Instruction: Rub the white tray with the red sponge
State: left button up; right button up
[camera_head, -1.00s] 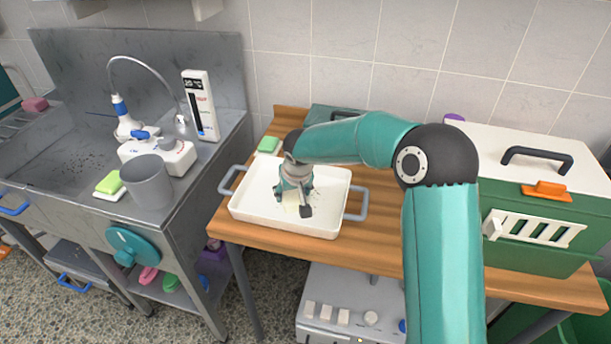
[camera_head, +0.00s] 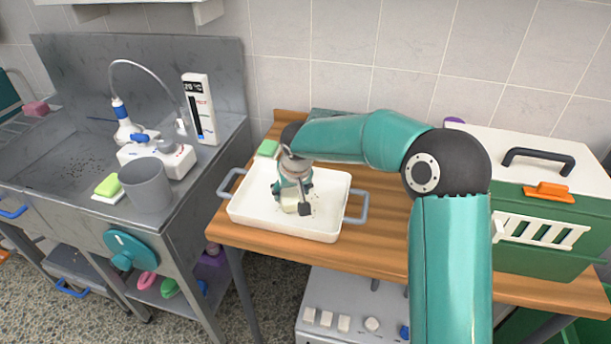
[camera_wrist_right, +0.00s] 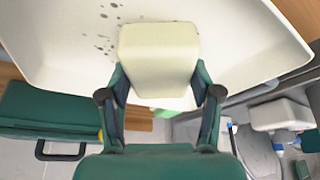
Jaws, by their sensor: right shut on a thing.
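The white tray (camera_head: 250,207) with two grey handles lies on the wooden table. My right gripper (camera_head: 296,202) points down into it and is shut on a cream-coloured block (camera_wrist_right: 158,60), sponge-like in shape and not red. The block also shows in the head view (camera_head: 290,205), low over the tray floor; I cannot tell if it touches. Dark spots (camera_wrist_right: 103,42) mark the tray beside the block. A pinkish-red sponge (camera_head: 36,107) lies at the far left by the sink. My left gripper is out of view.
A green sponge (camera_head: 268,148) lies behind the tray. A green carrier with a white top (camera_head: 515,145) stands on the table's right. Bare wood (camera_head: 385,215) lies right of the tray.

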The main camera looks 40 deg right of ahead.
jog(key=shift+a+r+p, duration=0.15)
jog(key=shift+r+p, duration=1.4)
jog(key=shift+r, duration=1.25)
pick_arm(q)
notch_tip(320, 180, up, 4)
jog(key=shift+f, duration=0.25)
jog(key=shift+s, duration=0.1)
